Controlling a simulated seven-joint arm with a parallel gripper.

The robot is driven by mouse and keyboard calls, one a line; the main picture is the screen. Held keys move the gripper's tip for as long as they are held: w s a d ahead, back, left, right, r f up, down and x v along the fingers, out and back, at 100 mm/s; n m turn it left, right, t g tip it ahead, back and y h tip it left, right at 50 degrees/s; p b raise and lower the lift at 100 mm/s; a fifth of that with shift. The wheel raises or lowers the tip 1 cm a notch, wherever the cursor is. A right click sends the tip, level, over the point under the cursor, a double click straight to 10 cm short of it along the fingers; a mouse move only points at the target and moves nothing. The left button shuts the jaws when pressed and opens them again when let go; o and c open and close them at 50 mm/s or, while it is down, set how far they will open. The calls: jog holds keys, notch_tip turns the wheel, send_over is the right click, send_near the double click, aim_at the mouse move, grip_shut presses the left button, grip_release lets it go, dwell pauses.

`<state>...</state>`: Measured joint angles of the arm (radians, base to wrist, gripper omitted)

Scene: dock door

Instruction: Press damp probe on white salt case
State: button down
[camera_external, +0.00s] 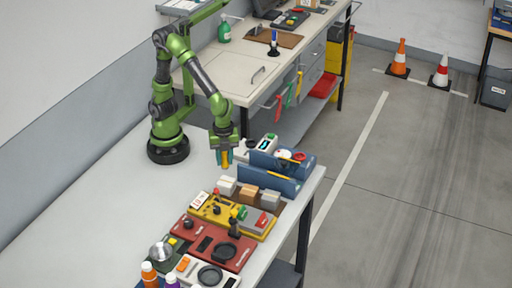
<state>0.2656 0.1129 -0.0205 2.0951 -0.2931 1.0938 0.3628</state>
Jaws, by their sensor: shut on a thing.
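My gripper (225,151) points down over the workbench, beside the row of small cases. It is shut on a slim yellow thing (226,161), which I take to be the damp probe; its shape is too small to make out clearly. The held thing is above and behind the white case in the picture. I see no contact, but cannot tell the exact gap.
Blue holders (273,184) and a white device with a display (262,146) stand right of my gripper. In front lie a yellow panel (213,211), a red panel (190,231) and bottles (150,272). The bench's left side is clear.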

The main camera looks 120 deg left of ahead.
aim_at(225, 169)
jog(key=shift+f, duration=2.75)
jog(key=shift+f, duration=0.6)
jog(key=shift+r, duration=3.6)
